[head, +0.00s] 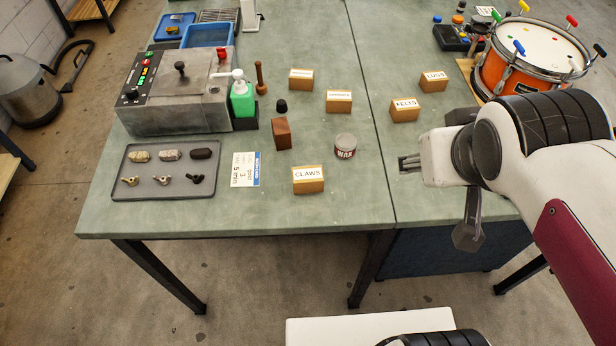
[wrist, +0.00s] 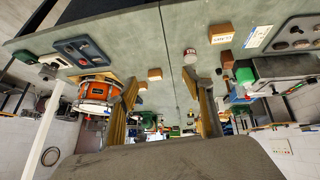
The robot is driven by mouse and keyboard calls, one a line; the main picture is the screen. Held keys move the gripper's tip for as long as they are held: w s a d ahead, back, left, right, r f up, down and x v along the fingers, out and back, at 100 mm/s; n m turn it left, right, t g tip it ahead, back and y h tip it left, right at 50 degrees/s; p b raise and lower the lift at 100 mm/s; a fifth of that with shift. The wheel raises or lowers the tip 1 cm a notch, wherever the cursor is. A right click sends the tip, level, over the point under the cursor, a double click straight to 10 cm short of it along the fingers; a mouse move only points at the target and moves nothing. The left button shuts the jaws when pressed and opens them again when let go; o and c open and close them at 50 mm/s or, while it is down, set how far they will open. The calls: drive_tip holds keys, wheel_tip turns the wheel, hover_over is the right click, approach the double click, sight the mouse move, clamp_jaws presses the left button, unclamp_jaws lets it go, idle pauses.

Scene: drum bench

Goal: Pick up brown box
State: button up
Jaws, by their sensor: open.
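Several small brown boxes with white labels stand on the green bench in the head view. One marked CLAWS (head: 308,182) is near the front edge. Two more, a middle box (head: 339,103) and a far box (head: 301,81), stand behind it. The felts box (head: 405,111) and lugs box (head: 433,83) are right of the bench seam. A plain darker brown block (head: 281,136) stands left of the wax tin. My gripper (head: 408,163) is open and empty, right of the tin and in front of the felts box. In the wrist view my gripper (wrist: 170,100) shows both fingers apart.
The wax tin (head: 345,147), grey parts tray (head: 165,168), white card (head: 245,169), green bottle (head: 241,97) and grey machine (head: 176,90) stand on the left bench. An orange drum (head: 530,60) stands at the back right. Bare bench lies around the CLAWS box.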

drive_tip(key=w+d+r+n+t+h, duration=0.1)
drive_tip(key=w+d+r+n+t, duration=0.1)
drive_tip(key=w, duration=0.7)
drive_tip(key=w+d+r+n+t, duration=0.2)
drive_tip(key=w+d, duration=0.1)
drive_tip(key=w, duration=0.6)
drive_tip(key=w+a+f+n+t+y, duration=0.1)
drive_tip(key=w+a+f+n+y, duration=0.15)
drive_tip(key=w, duration=0.35)
drive_tip(key=w+a+f+n+y, duration=0.1)
drive_tip(key=w+a+n, duration=0.15)
drive_tip(key=w, duration=0.35)
drive_tip(key=w+a+f+n+g+y, duration=0.1)
drive_tip(key=w+a+f+n+y, duration=0.15)
drive_tip(key=a+f+y, duration=0.2)
drive_tip(key=n+g+y, duration=0.7)
drive_tip(key=g+y, duration=0.1)
drive_tip(key=g, duration=0.3)
approach(310, 172)
drive_tip(key=a, duration=0.2)
drive_tip(key=w+a, duration=0.1)
drive_tip(key=shift+f+m, duration=0.25)
drive_tip(key=shift+f, duration=0.15)
drive_tip(key=shift+s+f+g, duration=0.1)
drive_tip(key=shift+s+g, duration=0.2)
drive_tip(key=shift+s, duration=0.1)
drive_tip(key=shift+x, duration=1.3)
